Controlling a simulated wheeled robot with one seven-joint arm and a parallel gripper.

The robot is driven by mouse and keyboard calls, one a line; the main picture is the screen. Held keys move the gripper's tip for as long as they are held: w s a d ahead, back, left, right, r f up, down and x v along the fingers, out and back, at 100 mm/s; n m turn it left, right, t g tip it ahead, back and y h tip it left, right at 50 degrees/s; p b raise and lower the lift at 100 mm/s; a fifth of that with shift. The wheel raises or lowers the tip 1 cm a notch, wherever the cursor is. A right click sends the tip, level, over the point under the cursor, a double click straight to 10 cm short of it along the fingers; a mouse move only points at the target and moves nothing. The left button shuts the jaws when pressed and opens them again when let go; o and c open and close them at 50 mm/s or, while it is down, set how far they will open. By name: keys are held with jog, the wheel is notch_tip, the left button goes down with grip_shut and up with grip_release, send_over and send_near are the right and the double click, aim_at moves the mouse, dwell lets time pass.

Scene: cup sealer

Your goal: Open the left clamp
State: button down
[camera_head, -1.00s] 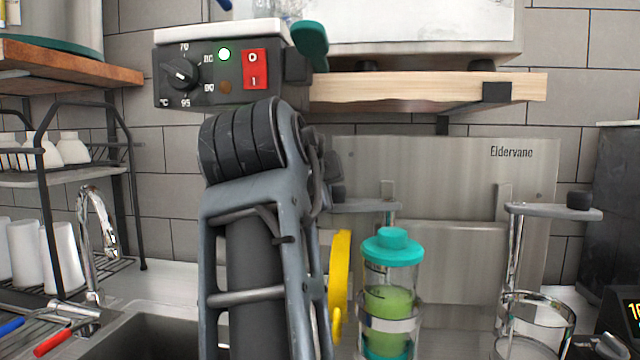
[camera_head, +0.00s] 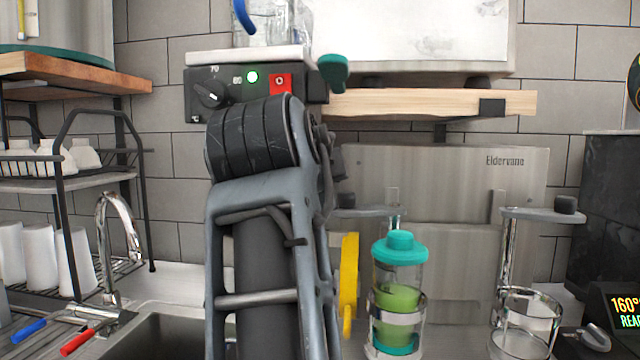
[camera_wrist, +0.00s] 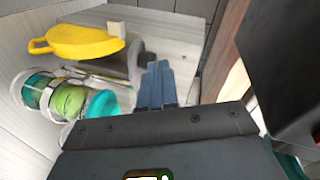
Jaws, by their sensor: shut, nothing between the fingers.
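The steel sealer panel (camera_head: 460,165) carries two clamp arms. The left clamp (camera_head: 372,212) is a flat grey arm on a post behind the teal-lidded cup (camera_head: 399,250) of green liquid; its left end is partly hidden by my arm. The cup stands in a clear ring holder, and also shows tipped in the wrist view (camera_wrist: 70,100). The right clamp (camera_head: 543,214) is a similar arm with a black knob above an empty ring holder (camera_head: 525,318). My gripper (camera_wrist: 158,72) is shut and empty, beside a grey curved part (camera_wrist: 136,60); contact cannot be told.
A yellow handled object (camera_head: 348,270) stands left of the cup. A wooden shelf (camera_head: 430,103) and a control box (camera_head: 215,95) are above. A sink with a tap (camera_head: 118,235) and a rack of white cups (camera_head: 75,260) are at left. A dark display unit (camera_head: 615,310) is at right.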

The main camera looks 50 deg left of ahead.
jog(key=s+a+r+p, duration=0.1)
jog(key=s+r, duration=0.1)
jog(key=s, duration=0.6)
jog(key=shift+w, duration=0.1)
dwell(0.4)
